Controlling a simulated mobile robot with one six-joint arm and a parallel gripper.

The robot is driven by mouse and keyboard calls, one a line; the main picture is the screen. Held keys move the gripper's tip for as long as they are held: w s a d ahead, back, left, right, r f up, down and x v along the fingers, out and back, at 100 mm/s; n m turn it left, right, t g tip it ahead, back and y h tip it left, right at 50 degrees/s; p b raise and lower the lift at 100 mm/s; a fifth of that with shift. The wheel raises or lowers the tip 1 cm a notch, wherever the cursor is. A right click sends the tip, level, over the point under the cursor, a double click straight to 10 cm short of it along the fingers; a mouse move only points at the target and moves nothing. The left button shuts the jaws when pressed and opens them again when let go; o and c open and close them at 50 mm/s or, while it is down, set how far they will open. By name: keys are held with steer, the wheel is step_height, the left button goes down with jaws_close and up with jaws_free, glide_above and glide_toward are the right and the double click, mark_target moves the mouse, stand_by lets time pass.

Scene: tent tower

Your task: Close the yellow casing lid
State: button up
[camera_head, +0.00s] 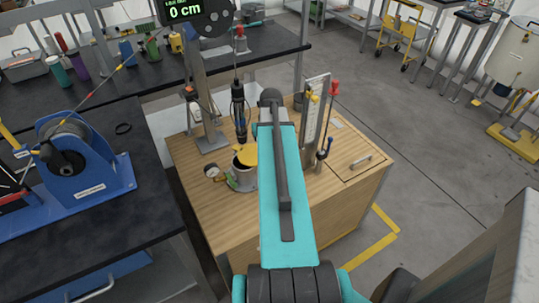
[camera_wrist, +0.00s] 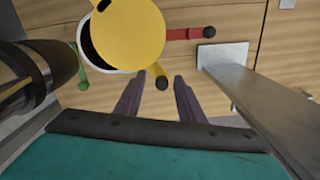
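The yellow casing lid (camera_head: 245,154) is a flat disc at the top of the grey casing (camera_head: 243,181) on the wooden cabinet. In the wrist view the lid (camera_wrist: 130,32) covers much of the casing mouth; a white rim (camera_wrist: 88,45) and a dark gap show at its left. The lid's short yellow handle with a dark end (camera_wrist: 162,82) points toward my gripper (camera_wrist: 160,77). My gripper is open, its two dark fingers on either side of the handle end. I cannot tell whether they touch it. In the head view my arm hides the gripper.
A black cylindrical tool (camera_head: 238,108) hangs on a cable above the casing; it looms large at left in the wrist view. A gauge (camera_head: 212,172) sits beside the casing. An upright panel with red and yellow knobs (camera_head: 316,120) stands right of my arm.

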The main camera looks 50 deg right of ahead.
steer(key=shift+s, duration=0.15)
steer(key=shift+s+r, duration=0.1)
steer(key=shift+r, duration=0.35)
step_height(320, 180, up, 13)
steer(key=b, duration=0.1)
stand_by(0.7)
